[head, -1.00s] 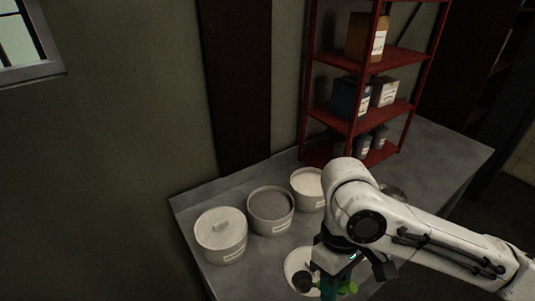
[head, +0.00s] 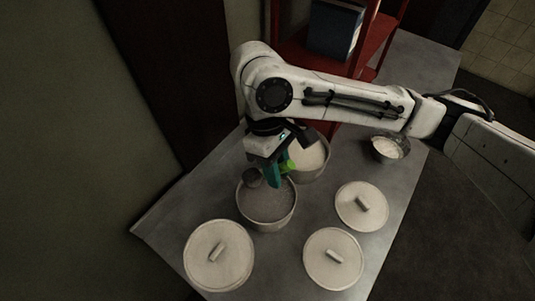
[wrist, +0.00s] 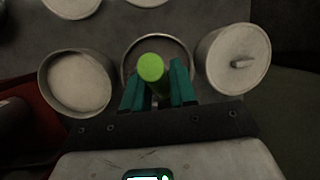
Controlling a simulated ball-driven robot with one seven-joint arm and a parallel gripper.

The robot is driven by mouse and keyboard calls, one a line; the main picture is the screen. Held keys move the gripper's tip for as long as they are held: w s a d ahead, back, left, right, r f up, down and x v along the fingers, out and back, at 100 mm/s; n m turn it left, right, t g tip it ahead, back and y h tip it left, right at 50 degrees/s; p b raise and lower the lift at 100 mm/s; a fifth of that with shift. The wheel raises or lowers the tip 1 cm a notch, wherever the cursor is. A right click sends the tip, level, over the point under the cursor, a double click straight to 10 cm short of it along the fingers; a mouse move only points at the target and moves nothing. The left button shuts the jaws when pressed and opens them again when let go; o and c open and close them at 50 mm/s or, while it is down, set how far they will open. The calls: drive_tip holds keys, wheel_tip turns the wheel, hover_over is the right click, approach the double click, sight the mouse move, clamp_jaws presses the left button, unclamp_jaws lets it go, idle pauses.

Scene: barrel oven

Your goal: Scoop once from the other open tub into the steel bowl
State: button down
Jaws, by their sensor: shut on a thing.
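My gripper (head: 279,173) has teal fingers shut on the green handle (head: 289,165) of a scoop. The scoop's dark head (head: 252,177) is over the back part of the open tub of grey contents (head: 267,223); whether it touches the contents, I cannot tell. In the wrist view the green handle (wrist: 150,68) sits between the fingers, in front of that tub's rim (wrist: 187,45). The other open tub, with pale contents (head: 311,157), is behind to the right, partly hidden by my arm. The steel bowl (head: 388,150) stands further right with white stuff in it.
A lidded tub (head: 219,255) stands at the front left. A red shelf (head: 293,60) rises behind my arm. Bare counter lies between the lids and the bowl.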

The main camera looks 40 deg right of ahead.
wheel_tip(320, 180, down, 10)
drive_tip(key=b, duration=0.9)
drive_tip(key=shift+f, duration=0.15)
idle(0.6)
wheel_tip(320, 180, up, 10)
drive_tip(key=p, duration=1.1)
drive_tip(key=shift+s+r+p, duration=0.1)
drive_tip(key=shift+r+p, duration=0.15)
drive_tip(key=shift+p, duration=0.05)
drive_tip(key=shift+f, duration=0.1)
